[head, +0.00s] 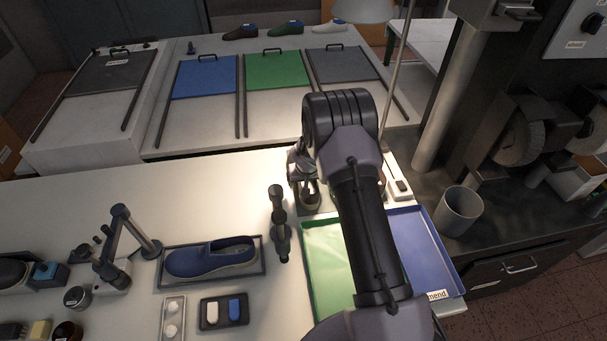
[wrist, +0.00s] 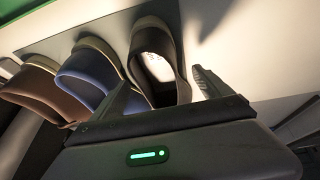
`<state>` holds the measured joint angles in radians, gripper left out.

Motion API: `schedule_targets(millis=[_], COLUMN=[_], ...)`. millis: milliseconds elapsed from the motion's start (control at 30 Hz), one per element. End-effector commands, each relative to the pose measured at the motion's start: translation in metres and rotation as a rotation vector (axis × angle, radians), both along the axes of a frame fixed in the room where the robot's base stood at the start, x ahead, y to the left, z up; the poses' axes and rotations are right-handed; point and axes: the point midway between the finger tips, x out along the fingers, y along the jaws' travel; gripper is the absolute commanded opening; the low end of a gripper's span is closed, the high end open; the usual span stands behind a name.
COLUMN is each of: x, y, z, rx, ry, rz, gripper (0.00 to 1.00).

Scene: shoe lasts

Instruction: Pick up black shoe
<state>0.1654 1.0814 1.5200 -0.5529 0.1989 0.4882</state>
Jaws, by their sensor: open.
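The black shoe (wrist: 157,48) shows in the wrist view with its opening and pale insole facing me. My gripper (wrist: 163,80) is open, with one finger on each side of the near end of the black shoe. I cannot tell whether either finger touches it. In the head view my gripper (head: 303,166) is over the white table, behind the green tray, and my arm hides most of what lies under it. A small dark part of a shoe (head: 312,196) shows just below the gripper there.
In the wrist view a blue shoe (wrist: 88,78) and a brown shoe (wrist: 36,88) stand close on the left.

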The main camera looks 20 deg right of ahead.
Motion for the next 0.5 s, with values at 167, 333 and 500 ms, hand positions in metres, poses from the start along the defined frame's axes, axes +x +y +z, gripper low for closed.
schedule_targets(millis=[167,333,500], x=[0.012,0.019,0.019], y=[-0.006,-0.008,-0.008], z=[-0.031,-0.047,-0.046], rx=[0.0,-0.001,0.0], ry=[0.001,-0.001,0.0], rz=[0.001,0.001,0.001], gripper=[0.89,0.89,0.89])
